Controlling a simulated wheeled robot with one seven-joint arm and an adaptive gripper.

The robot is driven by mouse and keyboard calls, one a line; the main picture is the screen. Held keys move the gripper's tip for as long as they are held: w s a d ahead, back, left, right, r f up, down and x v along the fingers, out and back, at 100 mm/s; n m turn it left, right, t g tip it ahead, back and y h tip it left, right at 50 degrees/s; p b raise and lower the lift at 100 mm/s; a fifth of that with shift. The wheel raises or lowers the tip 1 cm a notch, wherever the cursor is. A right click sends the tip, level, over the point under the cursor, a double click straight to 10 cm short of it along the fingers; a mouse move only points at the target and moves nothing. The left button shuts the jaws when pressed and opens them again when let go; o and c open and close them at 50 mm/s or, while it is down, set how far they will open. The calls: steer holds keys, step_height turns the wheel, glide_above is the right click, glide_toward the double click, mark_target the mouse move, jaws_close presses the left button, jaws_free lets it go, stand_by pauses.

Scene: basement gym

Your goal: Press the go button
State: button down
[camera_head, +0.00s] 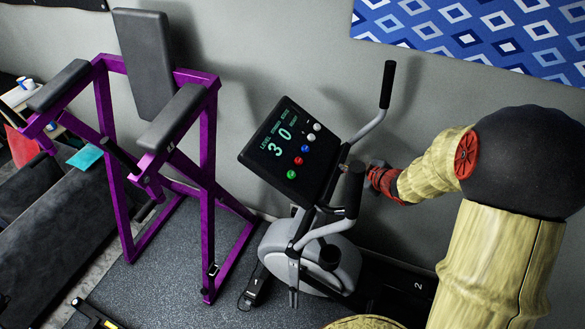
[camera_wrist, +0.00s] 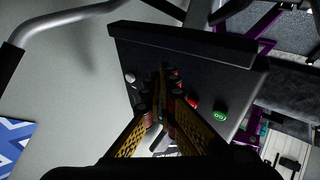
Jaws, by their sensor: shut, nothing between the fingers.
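The exercise bike's dark console (camera_head: 262,152) shows a lit "30" and a row of coloured buttons. The green button (camera_head: 291,174) is lowest in the row and carries a pale mark in the wrist view (camera_wrist: 220,114), probably the go button. The red button (camera_head: 298,160) is beside it and also shows in the wrist view (camera_wrist: 191,103). My gripper (camera_head: 372,172) is to the right of the console, beside the bike's handle. In the wrist view its fingers (camera_wrist: 166,76) are together and empty, in front of the console, left of the green button. They hide the middle of the button row.
A bike handlebar (camera_head: 388,85) rises right of the console, and a nearer black grip (camera_head: 354,190) stands close to my gripper. A purple weight frame (camera_head: 207,150) is at the left. The grey wall is behind.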

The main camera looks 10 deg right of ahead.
mark_target(292, 174)
steer(key=a+r+n+y, duration=0.5)
steer(key=a+r+y, duration=0.3)
steer(key=a, duration=0.4)
steer(key=shift+s+a+r+n+t, duration=0.15)
steer(key=shift+s+r+n+t, duration=0.15)
steer(key=shift+r+n+t, duration=0.1)
steer(key=shift+w+a+f+b, duration=0.45)
steer(key=shift+a+f+b, duration=0.15)
steer(key=shift+f+b, duration=0.55)
steer(key=shift+w+a+f+b, duration=0.6)
steer(key=shift+f+b, duration=0.4)
steer(key=shift+f, duration=0.4)
steer(key=shift+w+a+f+b, duration=0.35)
steer(key=shift+a+f+b, duration=0.3)
steer(key=shift+f+b, duration=0.5)
steer(key=shift+f, duration=0.25)
steer(key=shift+w+a+f, duration=0.15)
steer(key=shift+a+f, duration=0.05)
